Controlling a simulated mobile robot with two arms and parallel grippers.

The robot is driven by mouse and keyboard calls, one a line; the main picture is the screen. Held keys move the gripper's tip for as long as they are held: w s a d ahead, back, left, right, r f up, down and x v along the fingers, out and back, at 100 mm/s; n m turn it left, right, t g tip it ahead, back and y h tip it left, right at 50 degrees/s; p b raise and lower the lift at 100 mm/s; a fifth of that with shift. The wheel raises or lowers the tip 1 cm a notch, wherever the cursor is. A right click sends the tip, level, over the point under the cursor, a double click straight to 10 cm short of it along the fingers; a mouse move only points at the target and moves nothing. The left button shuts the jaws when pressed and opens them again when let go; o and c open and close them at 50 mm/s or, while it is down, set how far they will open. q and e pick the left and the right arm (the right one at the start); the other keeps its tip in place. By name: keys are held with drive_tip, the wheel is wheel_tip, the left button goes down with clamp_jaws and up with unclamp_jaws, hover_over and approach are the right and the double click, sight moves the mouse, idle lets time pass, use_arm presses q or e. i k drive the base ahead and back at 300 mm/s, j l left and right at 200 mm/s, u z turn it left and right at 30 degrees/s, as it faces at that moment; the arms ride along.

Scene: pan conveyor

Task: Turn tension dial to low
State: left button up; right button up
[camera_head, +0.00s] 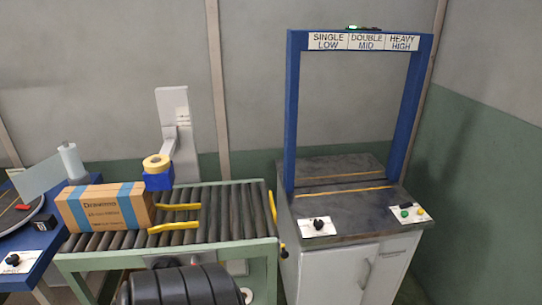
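A black dial (318,223) sits on a white plate at the front left corner of the strapping machine's dark top (350,215). Its pointer direction is too small to read. The blue arch (291,115) above carries a sign (364,42) reading SINGLE LOW, DOUBLE MID and HEAVY HIGH. A second black knob (13,260) on a white plate is on the blue table at the far left. I cannot read which knob is marked for tension. Neither of my grippers is in view.
A cardboard box (105,208) with blue bands lies on the roller conveyor (232,215), left of two yellow bars (174,226). A panel with green and yellow buttons (409,213) is right of the dial. White cabinet doors (335,278) are below the machine top.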

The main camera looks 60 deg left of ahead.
sight(318, 224)
drive_tip(key=u, duration=1.65)
